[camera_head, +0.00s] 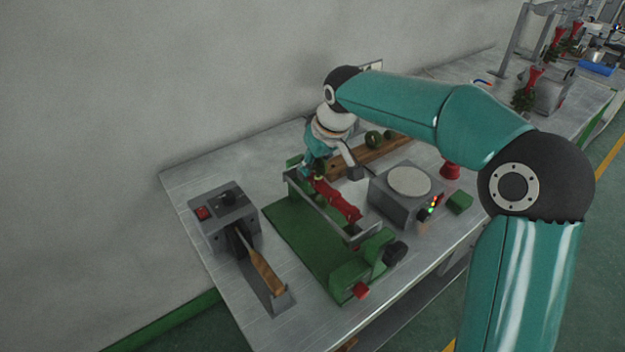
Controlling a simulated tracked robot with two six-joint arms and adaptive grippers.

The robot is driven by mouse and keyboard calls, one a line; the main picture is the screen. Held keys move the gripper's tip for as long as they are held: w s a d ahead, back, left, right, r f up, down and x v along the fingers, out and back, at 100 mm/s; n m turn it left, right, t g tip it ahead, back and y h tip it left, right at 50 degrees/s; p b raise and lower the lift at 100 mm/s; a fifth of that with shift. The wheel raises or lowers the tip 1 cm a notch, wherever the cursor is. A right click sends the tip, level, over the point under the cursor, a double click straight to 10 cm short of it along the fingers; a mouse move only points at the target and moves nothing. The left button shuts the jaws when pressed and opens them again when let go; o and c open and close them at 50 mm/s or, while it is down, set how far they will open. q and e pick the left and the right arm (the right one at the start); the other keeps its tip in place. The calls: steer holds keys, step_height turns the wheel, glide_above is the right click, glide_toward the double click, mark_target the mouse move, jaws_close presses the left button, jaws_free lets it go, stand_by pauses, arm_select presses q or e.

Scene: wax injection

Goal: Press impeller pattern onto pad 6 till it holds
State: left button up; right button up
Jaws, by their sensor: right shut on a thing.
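My right gripper (334,172) reaches down from the teal arm over the green fixture (300,235). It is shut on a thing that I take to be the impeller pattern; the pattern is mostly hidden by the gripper. A red wax runner (340,200) lies along the fixture, right below the gripper. Its pads are too small to tell apart, so I cannot pick out pad 6 or tell whether the pattern touches it. My left gripper is not in view.
A wooden rack (397,146) behind holds round green pieces (374,139). A grey hotplate unit (408,183) with lights stands right of the fixture, near a red cup (450,170). A grey box (224,215) with a wooden-handled tool (264,271) stands left. The table's back-left corner is clear.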

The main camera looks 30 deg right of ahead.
steer(key=shift+f, duration=0.1)
steer(key=o, duration=1)
steer(key=shift+o, duration=0.9)
steer(key=o, duration=0.4)
steer(key=shift+w, duration=0.1)
steer(key=shift+r+p, duration=3.05)
steer(key=shift+r, duration=0.55)
